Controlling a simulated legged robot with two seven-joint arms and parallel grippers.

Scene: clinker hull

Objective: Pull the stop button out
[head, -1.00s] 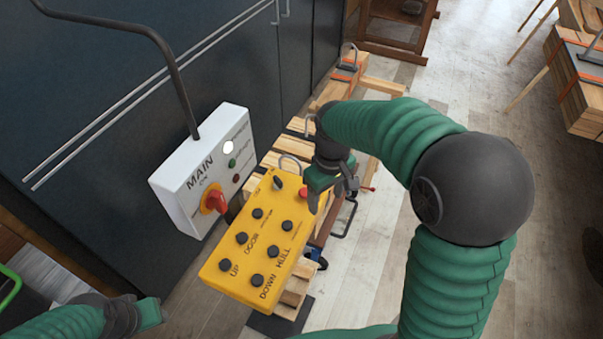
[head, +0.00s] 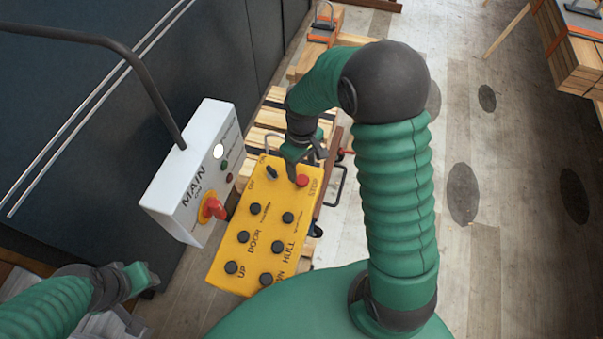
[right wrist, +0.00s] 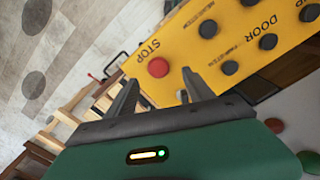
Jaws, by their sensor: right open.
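The red stop button (head: 302,180) sits at the far right corner of the yellow control box (head: 225,262), beside the word STOP. In the right wrist view the red stop button (right wrist: 158,67) shows just beyond and between the fingertips. My right gripper (head: 302,163) is at the far end of the box, close to the button; in the right wrist view the right gripper (right wrist: 158,80) is open with nothing between its fingers. My left gripper (head: 143,278) is at the lower left, away from the box; its finger opening cannot be made out.
A white main switch box (head: 170,195) with a red handle stands left of the yellow box, under a dark bent tube (head: 150,85). Wooden slats (head: 268,118) lie behind. Timber on a stand (head: 570,50) is at the upper right. The floor on the right is clear.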

